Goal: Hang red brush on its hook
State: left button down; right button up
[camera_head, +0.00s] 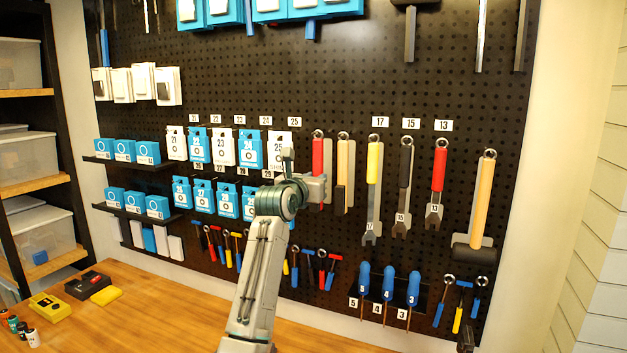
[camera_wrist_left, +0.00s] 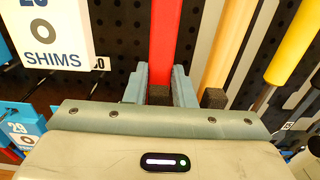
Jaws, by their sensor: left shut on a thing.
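The red brush (camera_head: 318,157) is upright against the black pegboard, with a metal ring at its top by the board. Whether the ring sits around a hook is too small to tell. My left gripper (camera_head: 318,188) is shut on the brush's lower part, which it partly hides. In the left wrist view, the red brush (camera_wrist_left: 165,40) runs up from between the two grey fingers of my left gripper (camera_wrist_left: 160,88), with a dark part at its lower end. My right gripper is not in view.
A wooden-handled brush (camera_head: 342,175) hangs close on the right, then a yellow-handled wrench (camera_head: 373,180). White and blue shim packets (camera_head: 249,150) hang close on the left. A wooden bench (camera_head: 150,315) lies below, with a yellow item (camera_head: 50,307) at its left.

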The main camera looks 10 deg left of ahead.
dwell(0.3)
pick_arm(q)
jog(key=c, duration=1.1)
grip_release()
jog(key=shift+c, duration=0.2)
jog(key=shift+s, duration=0.15)
jog(key=s+a, duration=0.1)
jog(key=s, duration=0.7)
jog(key=shift+s+a, duration=0.3)
jog(key=shift+a, duration=0.05)
